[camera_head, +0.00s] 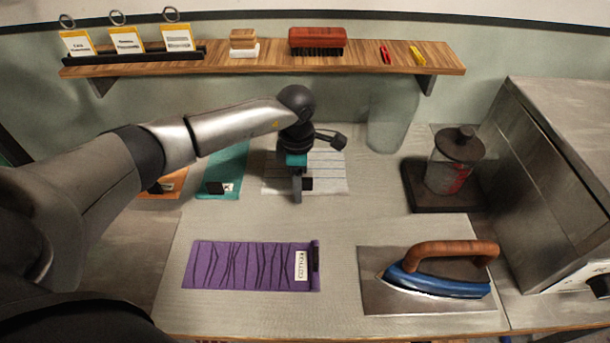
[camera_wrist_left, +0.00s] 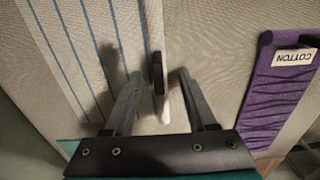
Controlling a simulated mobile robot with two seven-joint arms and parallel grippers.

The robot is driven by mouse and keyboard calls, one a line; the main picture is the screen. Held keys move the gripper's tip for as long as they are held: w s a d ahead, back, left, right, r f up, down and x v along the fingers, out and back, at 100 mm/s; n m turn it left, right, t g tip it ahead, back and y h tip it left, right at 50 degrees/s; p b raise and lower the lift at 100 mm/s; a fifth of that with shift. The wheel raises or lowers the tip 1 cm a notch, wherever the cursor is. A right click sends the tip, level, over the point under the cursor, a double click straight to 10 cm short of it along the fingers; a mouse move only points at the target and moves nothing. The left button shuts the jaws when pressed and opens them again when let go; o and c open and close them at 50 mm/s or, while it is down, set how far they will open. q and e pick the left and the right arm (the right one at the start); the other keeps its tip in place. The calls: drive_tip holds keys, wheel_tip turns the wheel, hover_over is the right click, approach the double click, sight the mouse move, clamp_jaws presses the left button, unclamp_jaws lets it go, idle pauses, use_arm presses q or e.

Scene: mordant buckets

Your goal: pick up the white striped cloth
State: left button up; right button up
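The white striped cloth (camera_head: 331,172) lies flat at the back middle of the worktop, partly hidden by my left arm. In the left wrist view the cloth (camera_wrist_left: 85,50) shows thin blue stripes, and a dark end piece (camera_wrist_left: 158,72) sits at its near edge. My left gripper (camera_head: 299,192) points down over the cloth's near edge. In the left wrist view this gripper (camera_wrist_left: 158,78) is open, with its two fingers apart on either side of the dark end piece. Whether the fingers touch the cloth cannot be told. My right gripper is not in view.
A teal cloth (camera_head: 224,168) and an orange cloth (camera_head: 166,185) lie left of it. A purple cloth (camera_head: 245,266) lies in front, beside a blue iron (camera_head: 440,280) on a plate. A clear jar (camera_head: 392,115) and a lidded container (camera_head: 449,165) stand right.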

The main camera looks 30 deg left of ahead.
use_arm(q)
clamp_jaws()
drive_tip(key=shift+r, duration=0.15)
idle(0.5)
